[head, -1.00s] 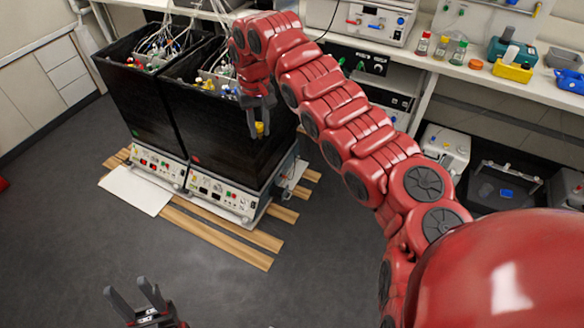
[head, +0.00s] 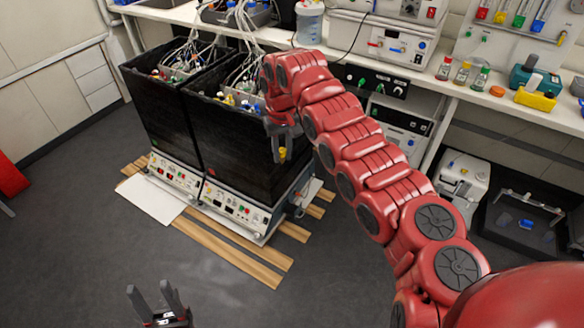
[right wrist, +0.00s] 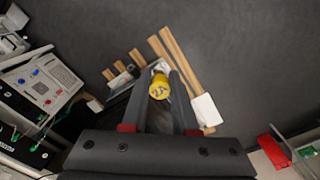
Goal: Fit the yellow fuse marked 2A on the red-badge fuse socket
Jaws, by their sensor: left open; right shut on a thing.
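The yellow fuse (head: 282,155) hangs at the tips of my right gripper (head: 283,148), in front of the right side of the right black tank (head: 235,145). In the right wrist view the fuse (right wrist: 159,88) shows its round top marked 2A, between the two dark fingers, which are shut on it. The right tank carries a small red badge (head: 210,170); the left tank (head: 155,115) carries a green one (head: 152,142). I cannot make out the fuse socket itself. My left gripper (head: 154,300) is open and empty at the bottom of the head view.
Both tanks stand on shaker bases with front panels (head: 237,206), over wooden slats (head: 240,254) on the grey floor. A white sheet (head: 150,198) lies at the left. A bench (head: 420,75) with bottles and devices runs behind. Open floor lies in front.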

